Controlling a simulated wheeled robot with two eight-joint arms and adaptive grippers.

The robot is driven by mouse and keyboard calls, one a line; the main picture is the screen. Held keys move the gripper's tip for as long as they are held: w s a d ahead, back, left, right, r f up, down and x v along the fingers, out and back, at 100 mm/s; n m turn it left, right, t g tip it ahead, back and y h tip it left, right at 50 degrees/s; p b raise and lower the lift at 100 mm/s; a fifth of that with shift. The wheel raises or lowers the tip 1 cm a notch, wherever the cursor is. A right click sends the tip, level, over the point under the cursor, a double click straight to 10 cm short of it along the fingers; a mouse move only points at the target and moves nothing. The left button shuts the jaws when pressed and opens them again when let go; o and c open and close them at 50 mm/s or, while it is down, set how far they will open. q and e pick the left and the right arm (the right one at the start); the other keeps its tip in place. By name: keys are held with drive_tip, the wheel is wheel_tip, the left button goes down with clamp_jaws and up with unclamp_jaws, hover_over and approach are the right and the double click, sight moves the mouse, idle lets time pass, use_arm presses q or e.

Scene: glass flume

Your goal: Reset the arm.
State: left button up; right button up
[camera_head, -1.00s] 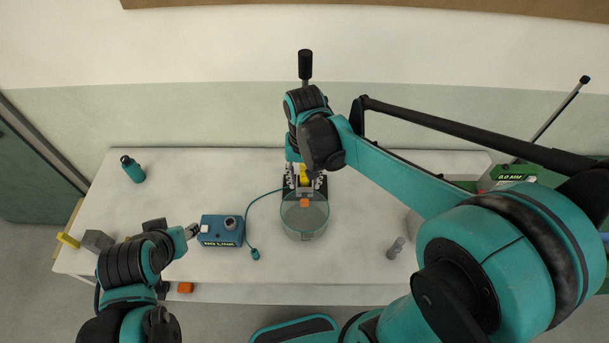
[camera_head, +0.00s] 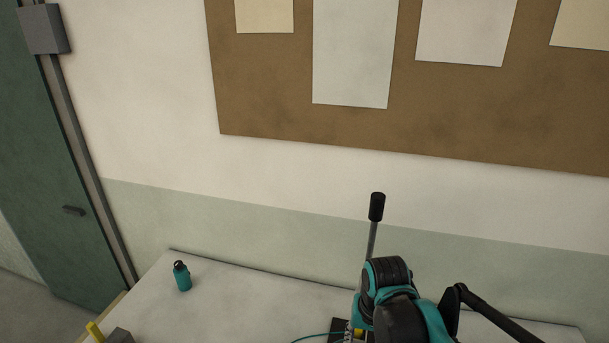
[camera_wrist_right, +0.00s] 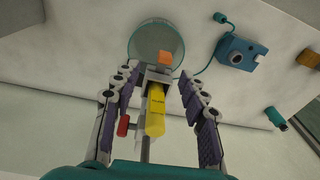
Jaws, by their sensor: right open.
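My right gripper (camera_wrist_right: 157,72) is open in the wrist view, with one finger on each side of a yellow labelled piece (camera_wrist_right: 155,108). I cannot tell whether the fingers touch it. Just beyond the fingertips is a clear round glass vessel (camera_wrist_right: 142,40) with an orange cube (camera_wrist_right: 165,58) showing at its near side. A red knob (camera_wrist_right: 123,126) is beside the left finger. In the head view my right arm comes in at the bottom right, and its gripper is mostly cut off or hidden. My left gripper is out of view.
A black-handled lever (camera_head: 376,207) stands upright behind my right arm. A grey block (camera_head: 119,336) is at the lower left. A pinboard (camera_head: 270,95) hangs behind.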

drive_tip(key=s+d+f+n+t+b, duration=0.1)
drive_tip(key=s+d+f+t+b, duration=0.1)
drive_tip(key=f+b, duration=0.6)
drive_tip(key=s+d+f+n+t+b, duration=0.1)
drive_tip(key=s+f+t+b, duration=0.2)
drive_tip(key=f+b, duration=0.6)
drive_tip(key=shift+s+d+f+n+t, duration=0.3)
drive_tip(key=shift+s+d+f+t, duration=0.1)
drive_tip(key=shift+s+f, duration=0.55)
